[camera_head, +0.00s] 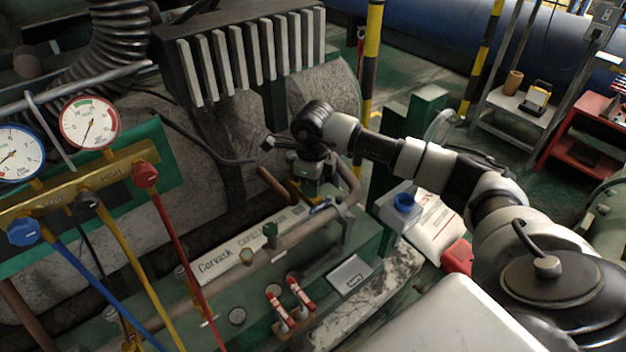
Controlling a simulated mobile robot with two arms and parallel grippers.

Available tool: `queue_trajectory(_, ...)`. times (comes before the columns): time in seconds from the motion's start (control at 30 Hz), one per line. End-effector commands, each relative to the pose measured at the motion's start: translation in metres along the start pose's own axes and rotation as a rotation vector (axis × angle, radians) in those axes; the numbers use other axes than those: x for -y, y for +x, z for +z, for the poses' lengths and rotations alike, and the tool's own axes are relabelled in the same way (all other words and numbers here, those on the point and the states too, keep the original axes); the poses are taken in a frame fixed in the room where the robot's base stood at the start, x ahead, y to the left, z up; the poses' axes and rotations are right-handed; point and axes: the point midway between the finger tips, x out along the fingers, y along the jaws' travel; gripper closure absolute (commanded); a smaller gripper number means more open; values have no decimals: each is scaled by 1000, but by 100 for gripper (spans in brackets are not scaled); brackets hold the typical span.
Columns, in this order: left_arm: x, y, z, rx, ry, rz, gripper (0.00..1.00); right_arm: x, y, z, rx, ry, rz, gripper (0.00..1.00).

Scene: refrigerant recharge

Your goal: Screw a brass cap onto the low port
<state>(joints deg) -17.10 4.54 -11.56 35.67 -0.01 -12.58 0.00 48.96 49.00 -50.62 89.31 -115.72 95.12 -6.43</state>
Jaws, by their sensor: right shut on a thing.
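My right arm comes in from the right, and its dark gripper (316,172) points down over the pipework at the middle of the view. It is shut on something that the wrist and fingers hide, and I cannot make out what. Just below it are a blue-handled fitting (321,207) and a copper pipe (300,236); I cannot tell whether the gripper touches them. I cannot tell which fitting is the low port. My left gripper is out of view.
A gauge manifold (110,182) with blue, yellow and red hoses fills the left. Two red-and-white sticks (276,303) and a silver box (350,275) sit on the green base. A finned block (245,55) overhangs behind.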

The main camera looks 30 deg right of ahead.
Motion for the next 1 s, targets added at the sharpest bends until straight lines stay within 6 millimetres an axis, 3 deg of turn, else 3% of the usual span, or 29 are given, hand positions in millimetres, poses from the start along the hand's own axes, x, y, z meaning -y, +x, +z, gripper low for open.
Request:
queue_trajectory(0.33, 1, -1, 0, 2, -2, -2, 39, -1, 2, 0, -4, 34, 3, 92)
queue_trajectory(0.6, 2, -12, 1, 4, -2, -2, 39, -2, 2, -1, -7, 288, 3, 92)
queue_trajectory(0.63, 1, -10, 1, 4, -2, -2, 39, -2, 4, -1, -7, 282, 3, 64)
queue_trajectory(0.8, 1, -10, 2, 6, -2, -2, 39, -1, 3, 0, -4, 278, 2, 39)
queue_trajectory(1.0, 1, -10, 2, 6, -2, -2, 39, -1, 2, 0, -3, 277, 1, 39)
